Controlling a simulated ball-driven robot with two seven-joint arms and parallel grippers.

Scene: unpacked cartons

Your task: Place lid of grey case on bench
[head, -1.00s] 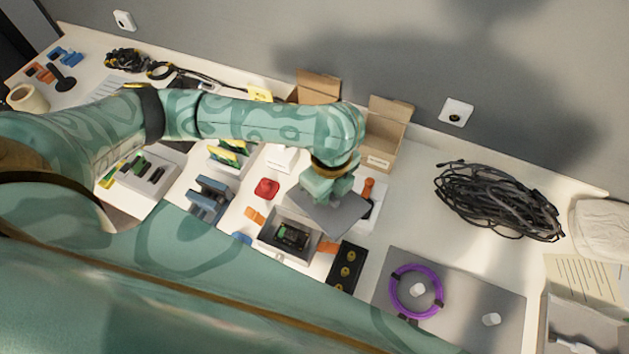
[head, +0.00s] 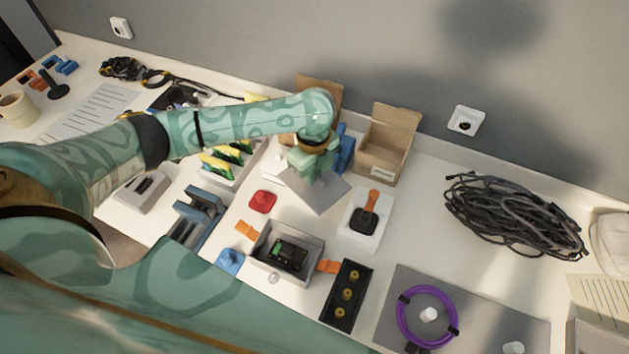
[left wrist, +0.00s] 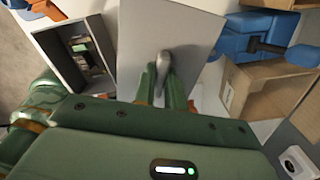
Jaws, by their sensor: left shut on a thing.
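The grey lid (head: 314,190) is a flat grey plate with a knob in its middle. My left gripper (head: 317,176) is shut on the knob and holds the lid beyond the case; the lid and knob also show in the left wrist view (left wrist: 195,27). The grey case (head: 259,246) stands open on the bench (head: 420,220), with a dark and green circuit part inside. It also shows in the left wrist view (left wrist: 65,72), beside the lid. Whether the lid touches the bench is unclear. My right gripper is not in view.
A red piece (head: 262,201) lies left of the lid, and a white base with an orange-handled tool (head: 366,215) stands right of it. An open carton (head: 386,150) and blue part (head: 345,150) are behind. A black tray (head: 346,295) is near the case.

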